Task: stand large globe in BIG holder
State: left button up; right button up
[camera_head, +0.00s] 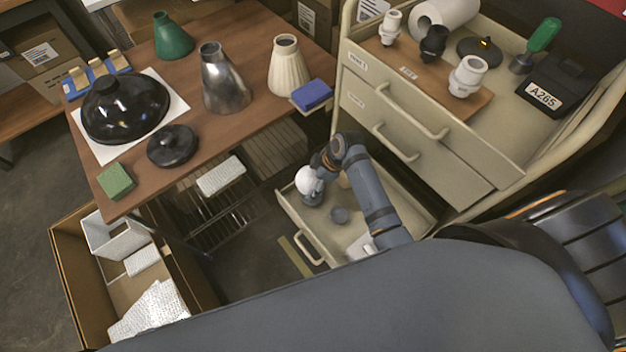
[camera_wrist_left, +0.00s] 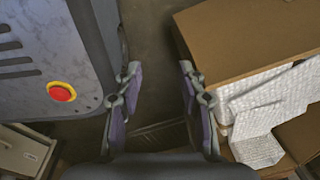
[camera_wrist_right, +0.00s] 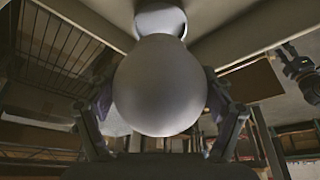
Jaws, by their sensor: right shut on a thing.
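The large globe (camera_head: 304,179) is a smooth white ball at the open lower drawer of the cabinet. My right gripper (camera_head: 317,168) is shut on it. In the right wrist view the globe (camera_wrist_right: 160,85) fills the space between the fingers. A grey cup-like holder (camera_head: 314,197) shows just below the globe in the head view; a pale rounded piece (camera_wrist_right: 160,18) lies beyond the globe in the right wrist view. I cannot tell whether globe and holder touch. A smaller grey cup (camera_head: 340,214) stands to the right. My left gripper (camera_wrist_left: 160,80) is open and empty.
The open drawer (camera_head: 290,212) has walls around the holders. The cabinet (camera_head: 400,125) rises behind my right arm. A wooden table (camera_head: 235,130) with lamp shades stands at left. A cardboard box (camera_head: 68,262) with white packing is on the floor.

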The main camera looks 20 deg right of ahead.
notch_tip(320, 180, down, 3)
jog(key=b, duration=0.2)
jog(key=shift+b, duration=0.4)
jog(key=shift+f+b, duration=0.35)
jog(key=shift+b, duration=0.05)
pick_arm(q)
jog(key=f, duration=0.1)
jog(key=w+f, duration=0.1)
jog(key=f, duration=0.2)
jog(key=shift+w+f, duration=0.1)
jog(key=shift+w, duration=0.3)
jog(key=shift+s, duration=0.2)
jog(key=shift+f, duration=0.15)
pick_arm(e)
jog(key=shift+f, duration=0.65)
pick_arm(q)
jog(key=shift+r, duration=0.4)
pick_arm(e)
jog(key=shift+f, duration=0.45)
dwell(0.3)
jog(key=o, duration=1)
